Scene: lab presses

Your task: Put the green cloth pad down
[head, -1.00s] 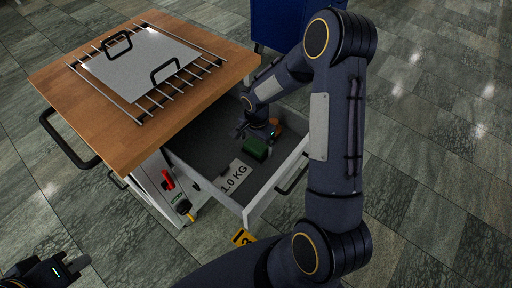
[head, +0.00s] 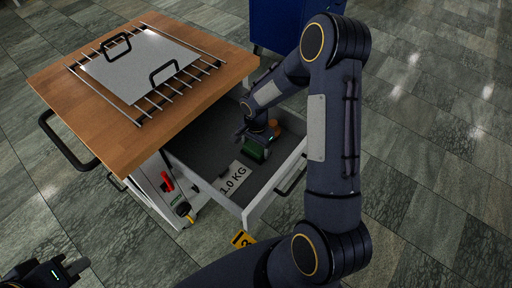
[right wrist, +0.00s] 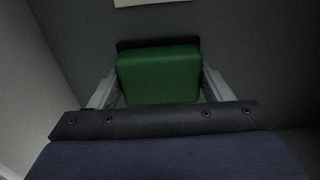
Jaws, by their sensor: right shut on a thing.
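The green cloth pad (head: 254,151) is inside the open drawer (head: 213,187) of the wooden-topped cart. My right gripper (head: 253,143) reaches down into the drawer and is shut on the pad. In the right wrist view the green pad (right wrist: 158,76) sits between the two fingers, with a dark strip along its far edge. I cannot tell whether the pad touches the drawer floor. My left gripper (head: 66,270) is at the lower left corner of the head view, away from the cart, with its fingers apart and nothing between them.
A white card marked 1.0 KG (head: 234,178) lies in the drawer. An orange-brown thing (head: 276,127) is behind my right gripper. A metal plate with black handles (head: 142,65) lies on a rod rack on the cart top (head: 60,95). A blue cabinet (head: 280,25) stands behind.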

